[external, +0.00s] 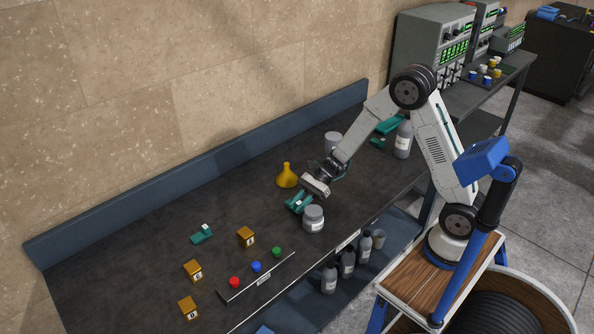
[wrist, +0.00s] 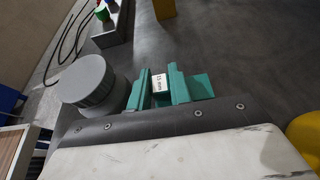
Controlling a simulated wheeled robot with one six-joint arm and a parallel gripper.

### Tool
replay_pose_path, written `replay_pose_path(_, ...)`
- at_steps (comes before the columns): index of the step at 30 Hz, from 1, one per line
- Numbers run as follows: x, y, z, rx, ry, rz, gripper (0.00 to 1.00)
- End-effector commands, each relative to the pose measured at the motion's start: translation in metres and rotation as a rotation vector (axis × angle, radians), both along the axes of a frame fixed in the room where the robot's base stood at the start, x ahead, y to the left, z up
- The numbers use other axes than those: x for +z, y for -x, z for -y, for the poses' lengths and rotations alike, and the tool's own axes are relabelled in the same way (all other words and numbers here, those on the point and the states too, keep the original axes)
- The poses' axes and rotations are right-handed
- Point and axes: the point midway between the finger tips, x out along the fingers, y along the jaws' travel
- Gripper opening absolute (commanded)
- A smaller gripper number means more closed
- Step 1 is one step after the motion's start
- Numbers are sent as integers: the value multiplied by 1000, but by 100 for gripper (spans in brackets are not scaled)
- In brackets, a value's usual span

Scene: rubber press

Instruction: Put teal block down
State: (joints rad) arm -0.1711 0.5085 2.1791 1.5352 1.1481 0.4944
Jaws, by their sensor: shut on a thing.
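My gripper (external: 311,188) is shut on a teal block (external: 297,203) in the middle of the bench. The teal block (wrist: 200,87) also shows in the wrist view, beyond the dark edge of my gripper, with a white label that seems to read 15 mm. The block is low over the dark bench top (external: 150,255); I cannot tell whether it touches it. A grey lidded jar (external: 313,218) stands close beside the block. In the wrist view the jar (wrist: 92,85) is just left of it.
A yellow funnel (external: 286,176) stands just behind my gripper. Another teal block (external: 201,234) lies further left, near several orange blocks (external: 246,237) and a button strip (external: 256,275). A grey bottle (external: 403,141) stands at the right.

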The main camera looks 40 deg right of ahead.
Motion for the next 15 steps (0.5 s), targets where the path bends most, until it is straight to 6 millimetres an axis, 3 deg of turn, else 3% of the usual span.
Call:
replay_pose_path(9, 65, 0, 0, 0, -1, 5, 0)
replay_pose_path(12, 78, 1, -2, 4, -1, 4, 0)
replay_pose_path(15, 78, 6, -10, 21, 2, -12, 0)
